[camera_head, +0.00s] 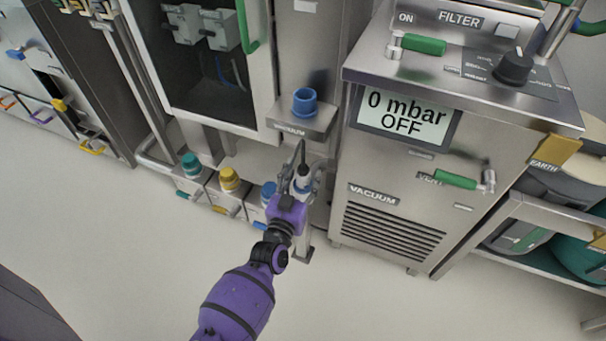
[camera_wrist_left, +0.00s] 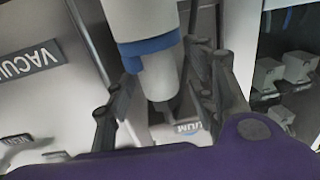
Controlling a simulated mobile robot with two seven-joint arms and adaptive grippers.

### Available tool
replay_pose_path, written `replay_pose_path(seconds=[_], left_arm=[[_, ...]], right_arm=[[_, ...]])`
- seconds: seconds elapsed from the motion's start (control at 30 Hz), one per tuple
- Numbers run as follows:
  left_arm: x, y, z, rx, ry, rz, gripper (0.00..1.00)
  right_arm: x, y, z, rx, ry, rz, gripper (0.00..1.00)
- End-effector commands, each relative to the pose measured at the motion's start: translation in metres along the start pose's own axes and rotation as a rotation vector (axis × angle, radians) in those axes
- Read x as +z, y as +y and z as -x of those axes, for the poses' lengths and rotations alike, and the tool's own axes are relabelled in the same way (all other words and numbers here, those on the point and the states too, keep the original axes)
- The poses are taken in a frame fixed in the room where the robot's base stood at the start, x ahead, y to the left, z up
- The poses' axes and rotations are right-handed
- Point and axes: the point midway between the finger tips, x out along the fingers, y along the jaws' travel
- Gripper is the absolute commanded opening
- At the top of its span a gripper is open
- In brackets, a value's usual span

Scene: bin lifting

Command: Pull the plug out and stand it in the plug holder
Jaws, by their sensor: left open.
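The plug (camera_head: 303,173) is a pale upright body with a dark cable end at its top, above a slim metal stand (camera_head: 306,247). In the left wrist view the plug (camera_wrist_left: 160,78) shows as a pale grey cylinder next to a blue ring (camera_wrist_left: 150,46) and a wider white part. My left gripper (camera_head: 301,172) is open, with dark fingers on either side of the plug. I cannot tell whether they touch it. The purple wrist hides part of the stand, and the plug's lower end is hidden. My right gripper is not in view.
A blue cup-shaped fitting (camera_head: 305,103) sits on a steel ledge behind the gripper. The vacuum unit (camera_head: 390,225), its display reading 0 mbar OFF, stands close on the right. Capped containers (camera_head: 229,182) stand on the left. The floor in front is clear.

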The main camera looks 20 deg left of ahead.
Motion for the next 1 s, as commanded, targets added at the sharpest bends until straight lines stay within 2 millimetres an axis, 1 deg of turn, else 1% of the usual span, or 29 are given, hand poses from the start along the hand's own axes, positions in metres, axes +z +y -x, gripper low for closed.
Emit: replay_pose_path(seconds=[0.17,0.4,0.5,0.6,0.7,1.0], left_arm=[[0.002,0.000,0.032,-0.001,-0.003,0.001,0.51],[0.001,0.000,0.082,-0.001,-0.002,0.000,0.51],[0.001,0.000,0.098,-0.001,-0.002,0.000,0.51],[0.000,0.000,0.108,0.000,-0.001,-0.001,0.51],[0.000,0.000,0.114,0.000,0.000,0.000,0.51],[0.000,0.000,0.115,0.000,0.000,0.000,0.51]], right_arm=[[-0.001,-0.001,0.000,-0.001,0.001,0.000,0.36],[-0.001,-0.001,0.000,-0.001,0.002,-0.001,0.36],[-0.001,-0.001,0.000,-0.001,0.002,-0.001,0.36],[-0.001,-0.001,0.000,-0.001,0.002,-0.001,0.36],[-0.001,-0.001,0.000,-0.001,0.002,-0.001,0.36],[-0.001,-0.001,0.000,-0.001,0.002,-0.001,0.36]])
